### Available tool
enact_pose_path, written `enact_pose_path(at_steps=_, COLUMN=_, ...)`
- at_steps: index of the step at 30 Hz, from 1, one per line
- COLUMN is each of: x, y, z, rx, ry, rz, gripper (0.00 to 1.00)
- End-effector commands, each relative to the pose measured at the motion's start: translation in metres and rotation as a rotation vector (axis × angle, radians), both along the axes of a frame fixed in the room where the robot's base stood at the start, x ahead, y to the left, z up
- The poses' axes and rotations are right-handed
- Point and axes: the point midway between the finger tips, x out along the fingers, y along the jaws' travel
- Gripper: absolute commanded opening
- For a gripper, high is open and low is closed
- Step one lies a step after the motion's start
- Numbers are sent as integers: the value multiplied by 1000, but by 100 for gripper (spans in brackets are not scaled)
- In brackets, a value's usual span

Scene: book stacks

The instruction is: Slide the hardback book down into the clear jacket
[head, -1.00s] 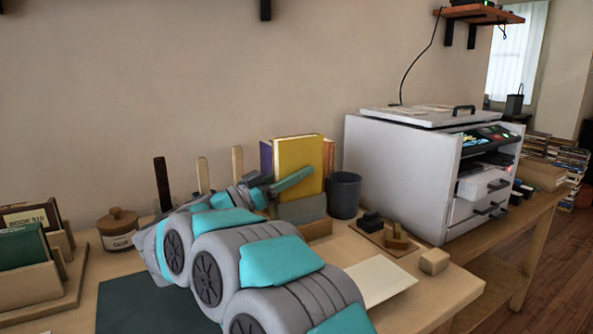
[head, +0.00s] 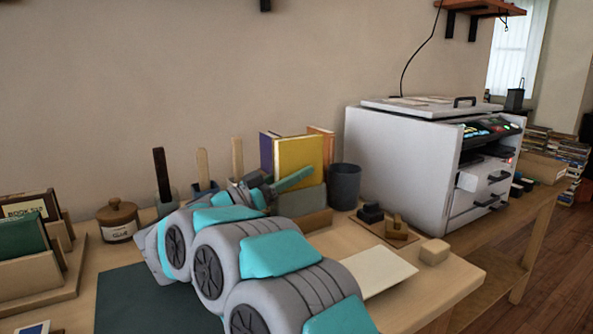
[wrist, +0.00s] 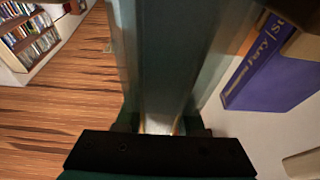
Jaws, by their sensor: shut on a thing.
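My gripper (wrist: 160,125) shows in the wrist view, shut on a grey-green slab (wrist: 170,60) that fills the middle of the picture. It looks like a book or cover seen close up, but I cannot tell whether it is the hardback book. In the head view my arm crosses the desk and hides what the gripper holds. A yellow book (head: 299,160) stands upright behind the arm, in a grey holder beside a purple book (head: 266,152). A purple book (wrist: 275,65) also shows at the right of the wrist view. I cannot make out the clear jacket.
A grey printer (head: 400,165) and a dark cup (head: 344,186) stand at the back right. A white sheet (head: 380,268), small blocks (head: 434,252) and a dark mat (head: 150,305) lie on the desk. A lidded jar (head: 118,222) and a book rack (head: 30,275) are at left.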

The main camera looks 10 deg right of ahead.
Motion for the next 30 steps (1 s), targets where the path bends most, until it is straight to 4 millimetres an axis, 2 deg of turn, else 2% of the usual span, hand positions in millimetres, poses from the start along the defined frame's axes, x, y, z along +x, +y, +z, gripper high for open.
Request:
enact_pose_path(at_steps=13, x=0, y=0, z=-10, rx=-1, ry=0, rz=0, gripper=0)
enact_pose_path(at_steps=14, x=0, y=0, z=-10, rx=-1, ry=0, rz=0, gripper=40)
enact_pose_path(at_steps=15, x=0, y=0, z=-9, rx=-1, ry=0, rz=0, gripper=44)
enact_pose_path(at_steps=23, x=0, y=0, z=-10, rx=0, ry=1, rz=0, gripper=72)
enact_pose_path(at_steps=30, x=0, y=0, z=-11, rx=0, ry=2, rz=-1, gripper=72)
